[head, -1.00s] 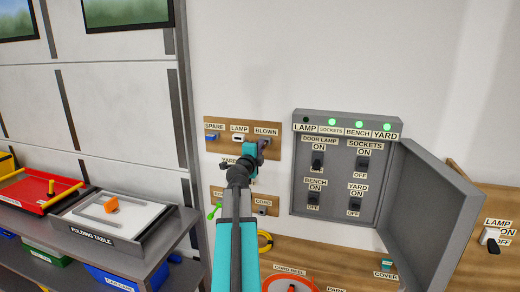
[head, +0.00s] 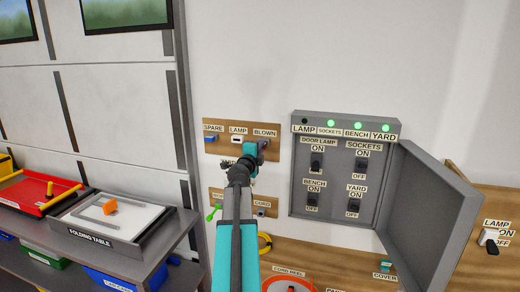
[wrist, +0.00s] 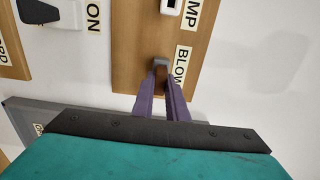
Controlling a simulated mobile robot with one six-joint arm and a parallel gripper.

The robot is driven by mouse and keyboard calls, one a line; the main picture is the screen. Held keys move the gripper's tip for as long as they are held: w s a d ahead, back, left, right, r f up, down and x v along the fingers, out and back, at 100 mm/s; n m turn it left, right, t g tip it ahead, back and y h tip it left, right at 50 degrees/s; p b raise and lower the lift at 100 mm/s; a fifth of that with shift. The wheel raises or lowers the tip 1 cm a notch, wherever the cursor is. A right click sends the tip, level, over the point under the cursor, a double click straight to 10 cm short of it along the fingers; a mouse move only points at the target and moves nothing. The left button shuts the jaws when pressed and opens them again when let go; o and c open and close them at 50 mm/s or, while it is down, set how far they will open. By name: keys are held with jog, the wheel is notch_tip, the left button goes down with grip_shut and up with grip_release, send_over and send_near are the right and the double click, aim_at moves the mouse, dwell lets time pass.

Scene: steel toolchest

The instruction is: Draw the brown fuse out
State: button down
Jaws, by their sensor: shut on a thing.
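The brown fuse (wrist: 160,76) shows in the wrist view as a small dark brown piece between my purple fingertips, just below a grey piece at the BLOWN label. My gripper (wrist: 161,88) is shut on it, and the fingers hide most of it. I cannot tell whether it is still seated in the board. In the head view my gripper (head: 262,146) is at the right end of the upper wooden board (head: 224,149), under the BLOWN label (head: 265,132), and hides the fuse there.
To the left on the board are a white LAMP holder (head: 237,140) and a blue piece under SPARE (head: 211,139). A grey switch box (head: 335,205) with its door (head: 435,210) swung open stands close on the right. A shelf with a folding table (head: 115,222) is at left.

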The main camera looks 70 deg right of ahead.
jog(key=shift+d, duration=0.3)
jog(key=c, duration=1.7)
grip_release()
jog(key=shift+o, duration=0.2)
jog(key=a+b, duration=0.6)
jog(key=a, duration=0.7)
jog(key=shift+s+a, duration=0.4)
